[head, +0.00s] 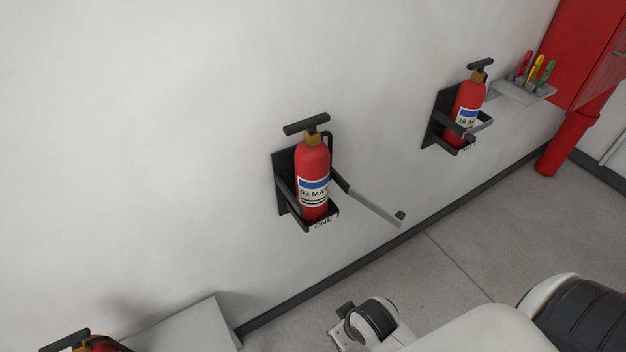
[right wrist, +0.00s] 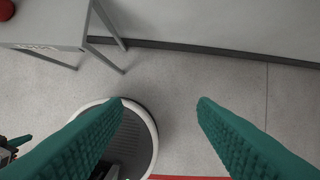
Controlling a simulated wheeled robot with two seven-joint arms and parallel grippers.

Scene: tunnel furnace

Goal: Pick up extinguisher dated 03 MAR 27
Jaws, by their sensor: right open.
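The extinguisher labelled 03 MAR (head: 313,170) stands upright in a black wall bracket (head: 284,190) marked ONE. It is red with a brass neck and black handle; the end of its date is hard to read. The bracket's retaining bar (head: 372,208) is swung out from the wall. My right gripper (right wrist: 160,103) is open in the right wrist view, with green fingers wide apart and nothing between them, over floor. A green finger and dark parts, seemingly my left gripper (right wrist: 12,150), show at that view's left edge, mostly cut off.
A second extinguisher labelled 16 AU (head: 467,112) sits in a bracket further right, its bar across it. A tool shelf (head: 524,93) and red cabinet (head: 578,50) lie beyond. A grey table (head: 185,332) stands lower left, with another extinguisher (head: 98,343) partly visible nearby.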

